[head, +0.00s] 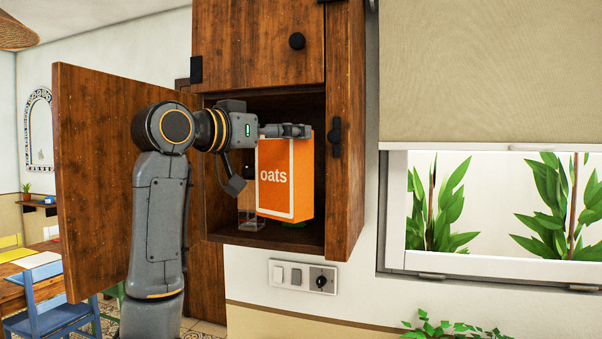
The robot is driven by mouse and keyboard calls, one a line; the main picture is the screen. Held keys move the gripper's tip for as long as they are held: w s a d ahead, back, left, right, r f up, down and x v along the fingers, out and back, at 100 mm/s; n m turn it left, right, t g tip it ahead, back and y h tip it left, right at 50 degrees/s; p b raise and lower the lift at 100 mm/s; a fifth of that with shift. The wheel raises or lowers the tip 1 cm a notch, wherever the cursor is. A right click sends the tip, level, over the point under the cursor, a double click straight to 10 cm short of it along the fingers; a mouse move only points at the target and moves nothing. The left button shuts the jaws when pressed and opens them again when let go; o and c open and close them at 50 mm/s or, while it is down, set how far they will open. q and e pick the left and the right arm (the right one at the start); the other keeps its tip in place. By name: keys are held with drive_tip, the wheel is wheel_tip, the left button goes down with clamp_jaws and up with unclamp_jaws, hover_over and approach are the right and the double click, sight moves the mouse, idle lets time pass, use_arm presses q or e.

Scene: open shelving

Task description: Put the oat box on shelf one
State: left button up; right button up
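The orange oat box (287,180), with "oats" on its front, hangs upright in the opening of the lower cabinet compartment (315,238). Its bottom looks a little above the compartment floor. My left gripper (290,130) reaches in from the left and is shut on the top of the box. The far finger is partly hidden. My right gripper is not in view.
A clear glass (250,212) stands in the compartment, partly behind the box on the left. The open cabinet door (95,170) is behind my arm; the upper door (265,45) is shut. A window (495,205) is at the right.

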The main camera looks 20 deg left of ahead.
use_arm(q)
drive_tip(key=w+p, duration=0.6)
drive_tip(key=w, duration=0.7)
wheel_tip(320, 180, down, 7)
drive_tip(key=p, duration=0.2)
drive_tip(key=shift+w+d, duration=0.25)
drive_tip(key=shift+w, duration=0.2)
drive_tip(key=o, duration=1.5)
drive_tip(key=shift+f, duration=0.15)
drive_tip(key=shift+c, duration=0.2)
